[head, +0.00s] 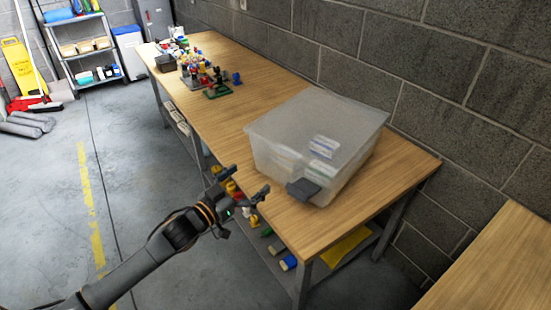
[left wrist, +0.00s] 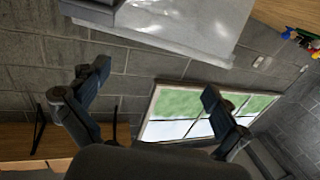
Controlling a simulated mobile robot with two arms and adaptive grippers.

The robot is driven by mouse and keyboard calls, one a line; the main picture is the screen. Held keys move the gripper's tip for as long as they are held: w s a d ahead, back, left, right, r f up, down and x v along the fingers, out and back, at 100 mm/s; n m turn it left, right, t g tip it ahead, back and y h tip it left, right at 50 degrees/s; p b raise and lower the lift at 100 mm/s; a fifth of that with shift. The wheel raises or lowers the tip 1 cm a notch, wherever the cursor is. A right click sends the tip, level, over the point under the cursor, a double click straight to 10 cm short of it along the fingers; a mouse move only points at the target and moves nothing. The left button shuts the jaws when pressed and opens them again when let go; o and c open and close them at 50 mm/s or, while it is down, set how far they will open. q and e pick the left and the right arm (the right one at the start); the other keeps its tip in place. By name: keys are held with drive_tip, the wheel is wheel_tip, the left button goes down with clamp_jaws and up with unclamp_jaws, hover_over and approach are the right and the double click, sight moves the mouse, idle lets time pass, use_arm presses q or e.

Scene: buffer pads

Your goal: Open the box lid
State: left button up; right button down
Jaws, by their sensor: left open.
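A translucent plastic box (head: 275,155) stands on the wooden table (head: 230,92) with its frosted lid (head: 318,118) shut on top. A dark grey latch (head: 302,190) sits on its near side, and white labelled items show faintly inside. My left gripper (head: 240,188) is open and empty, left of the latch and apart from the box, near the table's front edge. In the left wrist view the left gripper's two fingers (left wrist: 155,92) are spread wide, with part of the box (left wrist: 185,22) at the top. My right gripper is in neither view.
Colourful brick models (head: 205,75) and a dark bin (head: 166,63) stand at the table's far end. A block wall (head: 420,75) runs behind. A lower shelf holds colourful things. Another wooden surface (head: 500,265) is at bottom right. The table between models and box is clear.

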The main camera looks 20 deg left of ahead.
use_arm(q)
drive_tip(key=p+x, duration=0.1)
drive_tip(key=x, duration=1)
drive_tip(key=shift+w, duration=0.3)
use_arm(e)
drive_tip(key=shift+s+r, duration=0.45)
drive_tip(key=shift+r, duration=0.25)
